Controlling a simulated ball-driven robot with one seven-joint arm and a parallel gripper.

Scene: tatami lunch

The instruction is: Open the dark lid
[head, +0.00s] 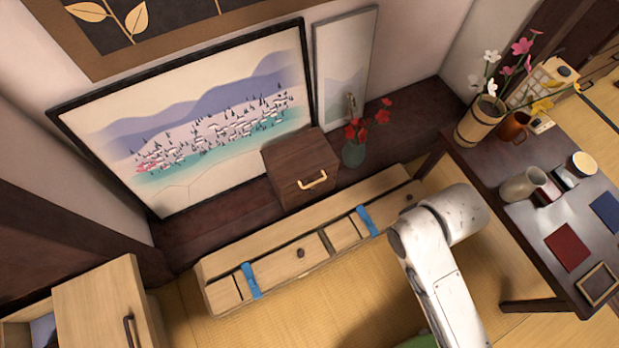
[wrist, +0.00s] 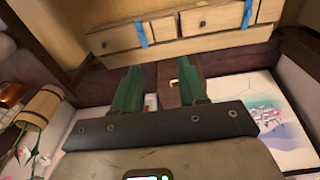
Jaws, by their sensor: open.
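The dark lid (head: 300,160) is the dark brown wooden top of a small box on the dark ledge in the head view, with a pale brass handle (head: 313,181) at its front. It looks closed. My gripper (wrist: 159,66) shows in the wrist view with two green fingers spread apart and nothing held between them. Dark wood and a small yellowish piece, perhaps the handle (wrist: 173,82), show between and beyond the fingers; the right finger partly hides it. I cannot tell the gap to it. The head view shows my white arm but not the gripper.
A low pale wooden chest (head: 290,262) with blue straps stands in front of the ledge. A vase with red flowers (head: 354,152) stands right of the box, and framed pictures (head: 190,120) lean behind. A dark table (head: 530,220) with several items is at right.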

